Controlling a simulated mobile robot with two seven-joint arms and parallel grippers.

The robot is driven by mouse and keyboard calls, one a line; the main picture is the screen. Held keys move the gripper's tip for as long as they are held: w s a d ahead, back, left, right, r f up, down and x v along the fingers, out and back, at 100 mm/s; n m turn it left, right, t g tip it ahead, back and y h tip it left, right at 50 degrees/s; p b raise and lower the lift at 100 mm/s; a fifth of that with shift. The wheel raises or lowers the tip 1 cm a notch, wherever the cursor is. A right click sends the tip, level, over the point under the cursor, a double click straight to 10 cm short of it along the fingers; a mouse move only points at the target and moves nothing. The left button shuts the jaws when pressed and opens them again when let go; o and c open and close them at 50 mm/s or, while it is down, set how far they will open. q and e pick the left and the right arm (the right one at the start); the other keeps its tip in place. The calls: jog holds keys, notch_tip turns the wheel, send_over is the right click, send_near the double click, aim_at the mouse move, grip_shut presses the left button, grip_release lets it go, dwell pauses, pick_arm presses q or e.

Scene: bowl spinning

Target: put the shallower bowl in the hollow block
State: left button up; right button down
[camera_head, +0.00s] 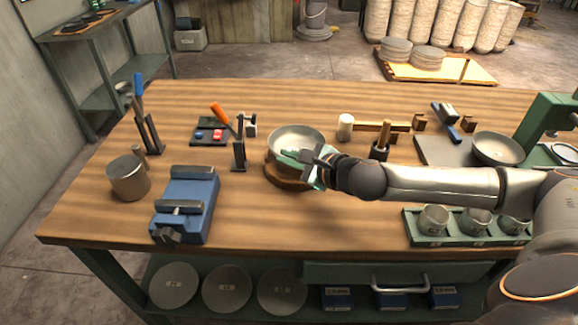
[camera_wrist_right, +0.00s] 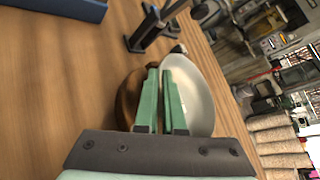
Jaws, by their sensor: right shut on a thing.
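A pale metal bowl (camera_head: 297,134) is held at its near rim by my right gripper (camera_head: 308,163), whose green fingers are shut on it. The round brown hollow block (camera_head: 284,180) is under the bowl, partly hidden by it. In the right wrist view the bowl (camera_wrist_right: 198,98) overlaps the block (camera_wrist_right: 128,98), and the closed fingers (camera_wrist_right: 162,85) lie across the rim. I cannot tell whether the bowl rests in the hollow or hangs above it. A second bowl (camera_head: 498,147) sits at the right on a grey plate. My left gripper is not in view.
A black stand with an orange-handled tool (camera_head: 239,155) is close left of the block. A blue vise (camera_head: 186,207) and metal cylinder (camera_head: 128,180) are farther left. A mallet (camera_head: 345,126) lies behind right. A green cup tray (camera_head: 470,240) is front right. Front middle is clear.

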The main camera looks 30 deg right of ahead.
aim_at(289, 178)
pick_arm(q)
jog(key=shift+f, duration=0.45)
pick_arm(e)
jog(key=shift+f, duration=1.1)
jog(key=shift+f, duration=0.6)
jog(key=c, duration=1)
grip_release()
jog(key=shift+s, duration=0.1)
jog(key=shift+r, duration=0.2)
pick_arm(q)
jog(key=b, duration=0.1)
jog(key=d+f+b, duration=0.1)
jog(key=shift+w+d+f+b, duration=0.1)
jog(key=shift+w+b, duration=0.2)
pick_arm(e)
jog(key=v, duration=1.2)
jog(key=shift+r, duration=0.3)
